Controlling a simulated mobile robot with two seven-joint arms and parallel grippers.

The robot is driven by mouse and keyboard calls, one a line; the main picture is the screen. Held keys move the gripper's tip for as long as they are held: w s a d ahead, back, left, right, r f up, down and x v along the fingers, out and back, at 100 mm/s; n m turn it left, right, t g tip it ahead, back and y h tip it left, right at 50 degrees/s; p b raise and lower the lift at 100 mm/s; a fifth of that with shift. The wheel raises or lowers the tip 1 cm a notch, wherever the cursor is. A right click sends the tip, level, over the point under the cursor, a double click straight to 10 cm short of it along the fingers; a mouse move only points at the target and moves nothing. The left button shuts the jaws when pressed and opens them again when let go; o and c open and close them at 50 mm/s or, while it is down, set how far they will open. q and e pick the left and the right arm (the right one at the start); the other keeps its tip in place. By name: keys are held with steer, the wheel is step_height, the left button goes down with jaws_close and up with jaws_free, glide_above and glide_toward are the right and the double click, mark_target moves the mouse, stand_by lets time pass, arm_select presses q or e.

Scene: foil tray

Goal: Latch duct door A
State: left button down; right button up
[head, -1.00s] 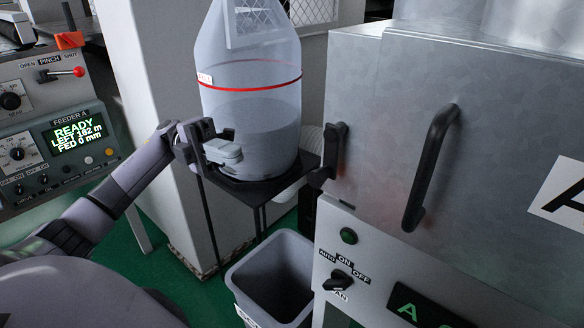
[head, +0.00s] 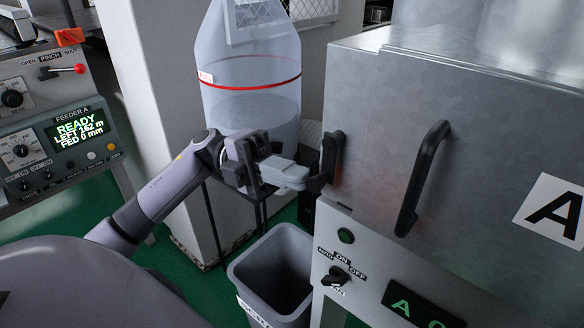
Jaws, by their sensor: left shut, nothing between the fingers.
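Duct door A (head: 470,150) is a grey metal panel in the head view, with a black bar handle (head: 422,178) and a white label "A" (head: 553,210). A black latch lever (head: 332,160) stands near upright at the door's left edge. My left gripper (head: 296,178) is shut and empty. Its pale fingers point right, with their tips close to the lower part of the latch; I cannot tell whether they touch it. My right gripper is not in view.
A clear container with a red band (head: 250,80) stands behind my left gripper. A grey bin (head: 272,270) is below it. The fan switch (head: 338,277) and a green button (head: 345,236) are below the door. Feeder A's panel (head: 60,150) is at the left.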

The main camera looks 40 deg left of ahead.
arm_select(q)
steer(key=shift+d, duration=0.2)
stand_by(0.3)
steer(key=shift+d+f+h+b, duration=0.15)
steer(key=shift+h+b, duration=0.25)
steer(key=shift+f, duration=0.1)
steer(key=shift+s+d+f+g+h+b, duration=0.1)
steer(key=shift+d+f+g+h+b, duration=0.05)
steer(key=shift+d+h+b, duration=1.2)
steer(key=shift+s+d+f+g+h+b, duration=0.1)
steer(key=shift+d+f+g+h+b, duration=0.05)
steer(key=shift+d+h+b, duration=1.1)
steer(key=shift+a, duration=0.1)
